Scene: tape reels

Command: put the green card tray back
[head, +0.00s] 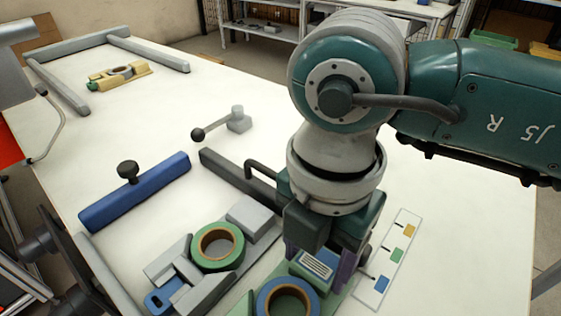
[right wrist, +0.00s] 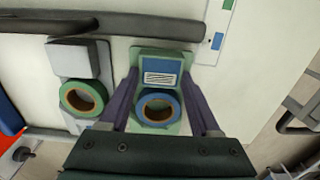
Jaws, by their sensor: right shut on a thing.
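The green card tray (head: 244,304) is at the bottom of the head view, cut off by the edge. It carries a blue tape reel (head: 287,295) and a card with dark lines (head: 317,264). The tray also shows in the right wrist view (right wrist: 147,56), with the reel (right wrist: 158,107) and card. My right gripper (head: 318,268) points down over the tray, its two purple fingers along the tray's sides, shut on it; they flank it in the right wrist view (right wrist: 161,80). I cannot tell whether the tray touches the table. My left gripper does not show.
A grey tray (head: 205,290) with a green tape reel (head: 217,247) lies just left. A dark bar (head: 235,175) and a blue bar (head: 137,190) lie behind. A strip with colour squares (head: 391,262) lies right. A yellow tray (head: 118,75) sits far left.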

